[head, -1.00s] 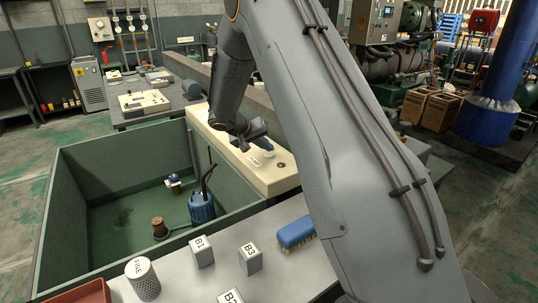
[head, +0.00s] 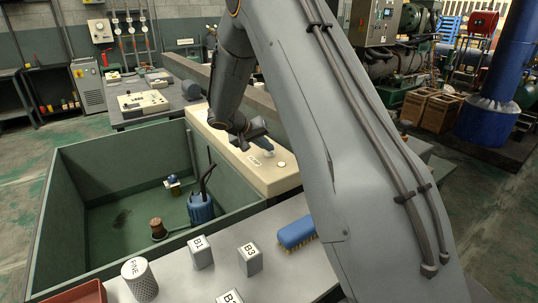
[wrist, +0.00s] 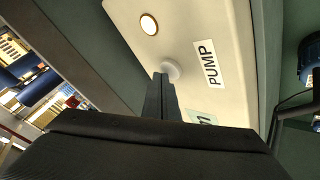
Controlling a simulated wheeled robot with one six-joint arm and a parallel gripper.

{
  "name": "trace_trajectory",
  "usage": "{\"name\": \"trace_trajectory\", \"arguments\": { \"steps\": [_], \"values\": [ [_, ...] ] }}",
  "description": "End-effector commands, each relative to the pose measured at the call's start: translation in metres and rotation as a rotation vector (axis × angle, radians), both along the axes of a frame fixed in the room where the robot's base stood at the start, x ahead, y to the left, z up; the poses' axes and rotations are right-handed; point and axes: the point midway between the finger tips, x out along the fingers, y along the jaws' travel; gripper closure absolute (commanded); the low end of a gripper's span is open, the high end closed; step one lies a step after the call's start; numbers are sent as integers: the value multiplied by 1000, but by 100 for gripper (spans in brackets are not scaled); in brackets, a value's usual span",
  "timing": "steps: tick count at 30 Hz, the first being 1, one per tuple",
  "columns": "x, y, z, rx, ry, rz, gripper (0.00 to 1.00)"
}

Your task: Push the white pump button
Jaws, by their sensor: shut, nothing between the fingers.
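The cream control panel (head: 272,181) stands along the right side of the green tank. In the wrist view the round white pump button (wrist: 172,69) sits on the panel (wrist: 206,25) beside the black-on-white PUMP label (wrist: 209,64). My gripper (wrist: 161,77) is shut and empty, with its fingertips at the button's edge; they appear to touch it, and they hide part of it. In the head view my gripper (head: 264,142) is low over the panel. A round lamp (wrist: 149,24) beyond the button glows pale; the lamp (head: 281,163) also looks whitish in the head view.
The green tank (head: 88,165) holds a blue pump (head: 201,208) and a brass-coloured part (head: 157,228). On the grey bench are a blue brush (head: 296,232), labelled blocks B1 (head: 202,255) and B3 (head: 250,262), and a FINE mesh cylinder (head: 142,282). A second label is partly hidden by my gripper.

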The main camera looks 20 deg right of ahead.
Motion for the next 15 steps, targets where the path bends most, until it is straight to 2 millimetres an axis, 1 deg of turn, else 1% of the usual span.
{"name": "trace_trajectory", "arguments": {
  "steps": [10,15],
  "values": [
    [0,0,4,0,0,0,100],
    [0,0,18,1,-3,-1,100]
  ]
}}
